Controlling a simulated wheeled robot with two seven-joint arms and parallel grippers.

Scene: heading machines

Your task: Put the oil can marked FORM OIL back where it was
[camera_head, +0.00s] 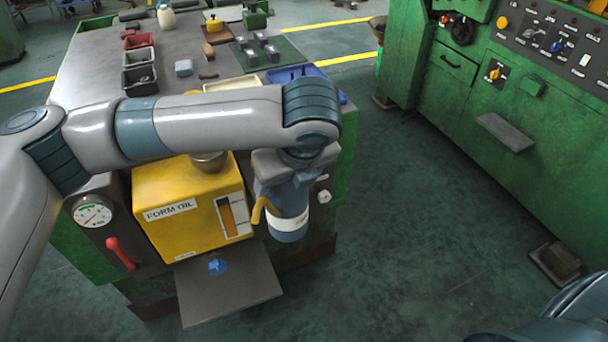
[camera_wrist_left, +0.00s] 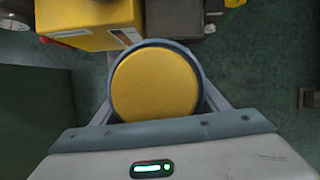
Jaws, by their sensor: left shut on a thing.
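My left gripper (camera_head: 288,182) is shut on a blue-grey oil can (camera_head: 289,228) with a pale label band and a yellow spout. The can hangs roughly upright at the right front of a yellow box (camera_head: 190,205) lettered FORM OIL. The can's own lettering is not readable. In the left wrist view, the can's round yellow top (camera_wrist_left: 155,84) sits between the gripper's fingers. Below the yellow box is a grey shelf plate (camera_head: 228,291) with a blue mark (camera_head: 217,266); the can is above and to the right of it. My right gripper is not in view.
The yellow box is on the front of a green cabinet, beside a gauge (camera_head: 93,213) and a red lever (camera_head: 120,253). The bench top (camera_head: 105,62) behind holds bins, blocks and a blue tray (camera_head: 287,74). A green machine (camera_head: 500,100) stands right; floor between is clear.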

